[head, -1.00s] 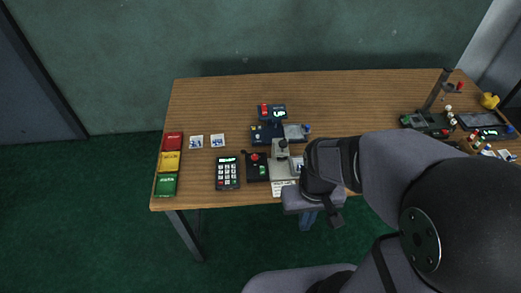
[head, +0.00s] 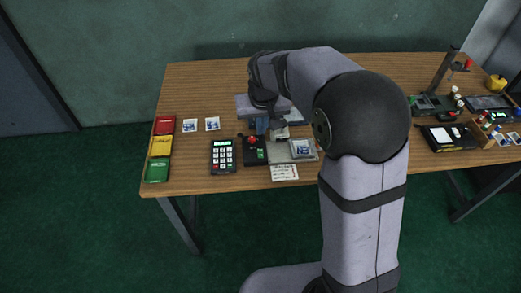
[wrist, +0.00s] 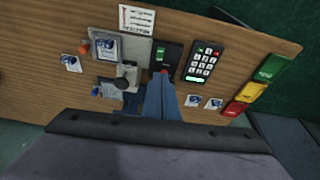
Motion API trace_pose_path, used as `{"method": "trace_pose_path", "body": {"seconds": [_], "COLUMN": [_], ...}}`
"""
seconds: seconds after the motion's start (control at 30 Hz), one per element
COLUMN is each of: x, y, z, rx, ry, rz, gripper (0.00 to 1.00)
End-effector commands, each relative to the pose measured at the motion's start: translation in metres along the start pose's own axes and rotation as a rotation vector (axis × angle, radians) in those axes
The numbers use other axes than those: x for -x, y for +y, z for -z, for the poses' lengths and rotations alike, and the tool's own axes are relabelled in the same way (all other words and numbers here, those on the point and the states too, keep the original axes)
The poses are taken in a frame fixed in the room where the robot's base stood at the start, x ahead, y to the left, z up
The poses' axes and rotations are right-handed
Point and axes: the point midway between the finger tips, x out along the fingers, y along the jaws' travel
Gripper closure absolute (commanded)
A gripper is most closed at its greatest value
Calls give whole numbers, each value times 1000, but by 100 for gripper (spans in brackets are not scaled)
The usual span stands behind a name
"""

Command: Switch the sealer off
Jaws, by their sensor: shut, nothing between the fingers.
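A black control box (head: 254,153) with a red button (head: 252,140) and a green element stands left of a grey press with a flat plate (head: 279,158). Which device is the sealer is not clear from any label. In the wrist view the box (wrist: 171,55) lies just beyond my fingertips, with its green part (wrist: 159,57) clear and its red button partly behind them. My gripper (wrist: 162,78) is shut and empty, pointing down close to the red button. Contact cannot be judged.
A keypad (head: 223,156) stands left of the box, then red (head: 164,125), yellow (head: 160,145) and green (head: 157,170) trays at the edge. A note (head: 284,173) lies in front of the press. Two picture cards (head: 212,124) lie behind the keypad. More devices stand at the right.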

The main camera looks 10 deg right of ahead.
Motion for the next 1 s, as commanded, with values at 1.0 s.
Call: {"method": "trace_pose_path", "body": {"seconds": [1.0], "x": [2], "y": [1], "z": [12], "rx": [-43], "ry": [-6], "rz": [0], "gripper": [100]}}
